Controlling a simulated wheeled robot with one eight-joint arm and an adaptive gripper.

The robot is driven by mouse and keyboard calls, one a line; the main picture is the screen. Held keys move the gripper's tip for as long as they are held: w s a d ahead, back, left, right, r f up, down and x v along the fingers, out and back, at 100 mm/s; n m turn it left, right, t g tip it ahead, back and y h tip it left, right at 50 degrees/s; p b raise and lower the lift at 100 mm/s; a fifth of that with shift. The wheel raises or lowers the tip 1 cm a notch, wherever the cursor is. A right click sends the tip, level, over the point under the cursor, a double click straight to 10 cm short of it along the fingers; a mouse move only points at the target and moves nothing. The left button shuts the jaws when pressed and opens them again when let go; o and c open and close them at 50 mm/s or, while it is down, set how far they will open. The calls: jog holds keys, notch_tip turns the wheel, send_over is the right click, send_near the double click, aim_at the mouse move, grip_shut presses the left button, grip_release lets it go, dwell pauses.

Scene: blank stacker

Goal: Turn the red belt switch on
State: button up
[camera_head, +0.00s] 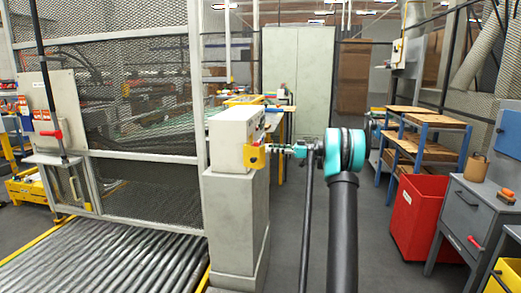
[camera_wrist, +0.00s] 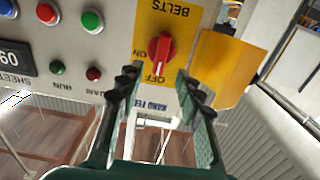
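The red belt switch (camera_wrist: 159,53) is a rotary knob on a yellow plate (camera_wrist: 143,25) lettered BELTS, ON and OFF, which appears upside down in the wrist view. The knob stands near upright in that picture, with its pointed end toward the OFF lettering. My gripper (camera_wrist: 160,78) is open and empty, with one finger on each side below the knob. I cannot tell whether a fingertip touches it. In the head view my gripper (camera_head: 276,149) reaches left to the control box (camera_head: 230,136) on its grey pedestal (camera_head: 236,215); the knob is hidden there.
A yellow guard (camera_wrist: 222,67) stands right beside the switch plate. A roller conveyor (camera_head: 110,258) and mesh fence (camera_head: 140,110) lie left. A red bin (camera_head: 420,215) stands right.

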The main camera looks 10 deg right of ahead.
jog(key=x, duration=0.6)
jog(key=shift+a, duration=0.25)
grip_shut()
